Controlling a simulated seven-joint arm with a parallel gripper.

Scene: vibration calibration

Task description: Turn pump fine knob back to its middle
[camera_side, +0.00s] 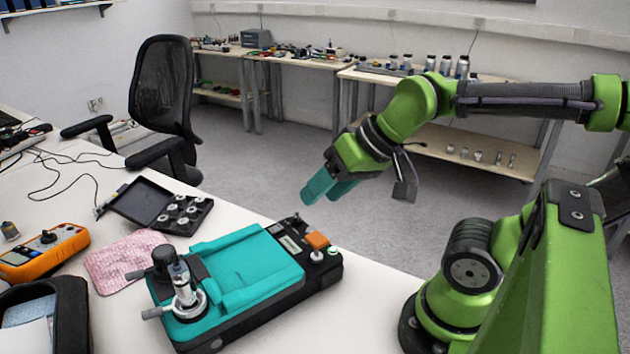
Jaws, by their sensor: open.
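The teal and black pump unit (240,265) lies on the white table near the middle. At its left end stands a metal fitting (183,285) with grey side handles and a black round knob (163,256) beside it. I cannot tell for sure which part is the fine knob or how far it is turned. At the unit's right end are an orange block (317,240) and a small white-topped knob (316,256). My gripper (322,197), with teal fingers, is open and empty. It hangs in the air above and behind the unit's right end, touching nothing.
A pink cloth (122,262) lies left of the unit. An open black case (145,203) with metal pieces stands behind it. An orange meter (45,250) and a black case (45,312) are at the left. An office chair (160,95) stands behind the table.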

